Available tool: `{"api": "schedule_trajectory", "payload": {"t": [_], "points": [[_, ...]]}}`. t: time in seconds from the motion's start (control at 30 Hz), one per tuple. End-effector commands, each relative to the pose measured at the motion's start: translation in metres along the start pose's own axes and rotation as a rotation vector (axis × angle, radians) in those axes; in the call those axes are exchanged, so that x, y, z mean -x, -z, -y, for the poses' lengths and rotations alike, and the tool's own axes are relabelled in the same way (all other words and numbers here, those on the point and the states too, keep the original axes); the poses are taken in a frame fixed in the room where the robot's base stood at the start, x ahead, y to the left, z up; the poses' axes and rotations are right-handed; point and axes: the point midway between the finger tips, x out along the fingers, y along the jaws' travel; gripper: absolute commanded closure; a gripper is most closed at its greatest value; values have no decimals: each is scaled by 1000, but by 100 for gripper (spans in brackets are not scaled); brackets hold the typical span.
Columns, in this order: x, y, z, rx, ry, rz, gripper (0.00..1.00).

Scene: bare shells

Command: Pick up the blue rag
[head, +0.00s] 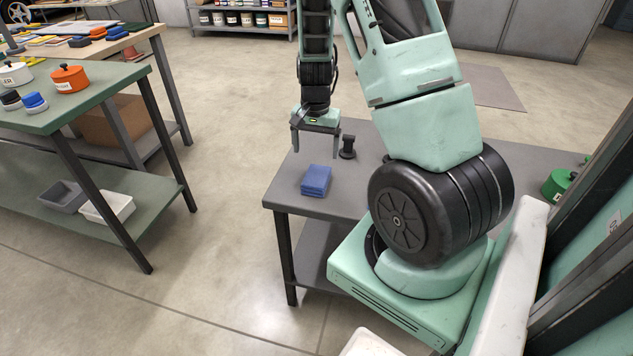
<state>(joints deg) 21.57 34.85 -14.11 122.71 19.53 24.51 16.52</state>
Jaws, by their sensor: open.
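The blue rag (316,180) lies folded in a flat stack on the grey table (296,201), close to its left front corner. My gripper (315,149) hangs pointing down above the table, a little behind the rag in the picture. Its two fingers are spread apart with nothing between them. It is apart from the rag. The exact height of the fingertips over the table is hard to tell.
A small black object (348,147) stands on the table just right of my gripper. A green pot (558,184) is at the table's far right. A green workbench (99,97) with an orange pot (69,79) stands left, across open floor.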

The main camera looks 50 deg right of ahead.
Motion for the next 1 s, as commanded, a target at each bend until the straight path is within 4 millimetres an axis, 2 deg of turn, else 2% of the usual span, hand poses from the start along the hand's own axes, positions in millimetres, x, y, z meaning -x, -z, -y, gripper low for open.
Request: {"api": "schedule_trajectory", "payload": {"t": [0.03,0.13,0.43,0.7,1.0], "points": [[-12,0,-1,-2,-3,4,15],[-28,-1,-1,0,-2,3,15],[-50,-2,-1,1,-1,2,15],[-88,-5,-4,1,-1,3,15],[-94,-5,-4,2,1,0,15]]}}
